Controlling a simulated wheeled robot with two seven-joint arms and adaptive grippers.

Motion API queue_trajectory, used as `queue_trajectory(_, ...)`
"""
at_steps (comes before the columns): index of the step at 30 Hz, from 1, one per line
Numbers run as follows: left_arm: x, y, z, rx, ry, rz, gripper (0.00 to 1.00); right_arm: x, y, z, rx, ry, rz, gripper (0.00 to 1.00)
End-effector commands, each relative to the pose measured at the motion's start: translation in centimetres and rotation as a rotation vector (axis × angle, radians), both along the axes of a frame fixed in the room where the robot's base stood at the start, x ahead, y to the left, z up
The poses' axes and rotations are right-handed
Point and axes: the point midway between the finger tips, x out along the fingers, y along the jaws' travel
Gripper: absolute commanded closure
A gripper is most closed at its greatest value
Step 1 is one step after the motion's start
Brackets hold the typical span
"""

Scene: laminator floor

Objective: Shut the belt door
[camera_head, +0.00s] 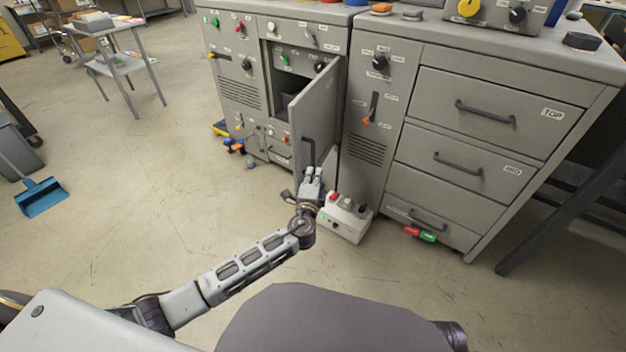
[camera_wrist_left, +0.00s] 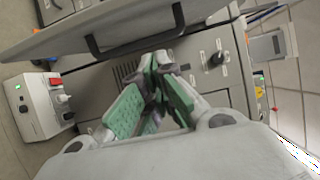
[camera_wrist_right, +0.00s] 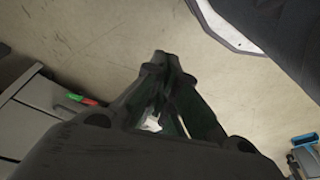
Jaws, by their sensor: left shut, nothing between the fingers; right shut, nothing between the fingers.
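The belt door (camera_head: 316,113) is a grey hinged panel on the left cabinet. It stands open, swung outward, and a dark compartment (camera_head: 289,92) shows behind it. Its black handle (camera_head: 308,152) is low on the panel. My left gripper (camera_head: 313,174) is shut and empty, just below the handle in the head view; I cannot tell if it touches the door. In the left wrist view the door (camera_wrist_left: 130,28) and its handle (camera_wrist_left: 136,30) lie beyond the green-padded fingertips (camera_wrist_left: 158,62). My right gripper (camera_wrist_right: 163,62) is shut and empty, above bare floor in the right wrist view.
A white control box (camera_head: 345,218) with a red switch stands on the floor right of my left gripper. A drawer cabinet (camera_head: 480,130) stands to the right. Small blue and orange items (camera_head: 235,145) lie left of the door. The floor at left is mostly clear.

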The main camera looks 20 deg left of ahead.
Motion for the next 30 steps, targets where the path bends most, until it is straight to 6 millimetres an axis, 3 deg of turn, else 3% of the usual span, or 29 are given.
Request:
queue_trajectory(20, 6.3, 0.7, 0.0, 0.0, -0.001, 0.0, 1.0, -0.1, 0.3, 1.2, 0.012, -0.02, 0.002, 1.0)
queue_trajectory(30, 6.6, 3.9, -0.1, 0.001, 0.001, 0.0, 1.0, 0.1, 0.3, 1.5, 0.013, -0.026, 0.003, 1.0)
